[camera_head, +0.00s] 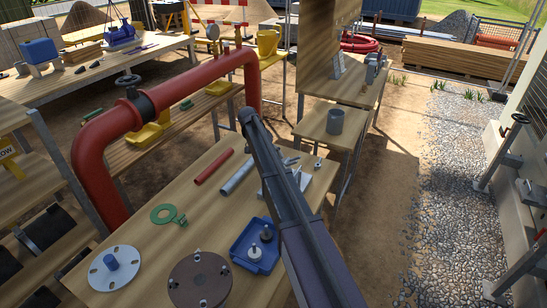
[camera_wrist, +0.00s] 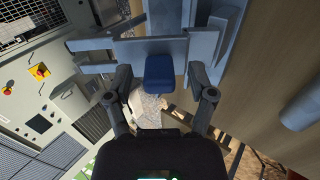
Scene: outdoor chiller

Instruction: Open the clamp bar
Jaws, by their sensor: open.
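In the wrist view, my gripper (camera_wrist: 161,76) is open, with one dark finger on each side of a blue block (camera_wrist: 160,66). The block sits at the end of a grey metal fixture (camera_wrist: 150,48), which looks like the clamp with its bar. I see space between each finger and the block; I cannot tell how deep the block lies between them. In the head view, a grey metal fixture (camera_head: 303,180) shows on the workbench, partly hidden behind my arm. My gripper cannot be made out in that view.
The workbench (camera_head: 215,215) holds a red rod (camera_head: 214,166), a blue tray (camera_head: 252,260), a brown disc (camera_head: 200,281) and a white flange (camera_head: 112,268). A large red pipe (camera_head: 185,80) arches behind it. Gravel ground (camera_head: 450,180) lies open at the right.

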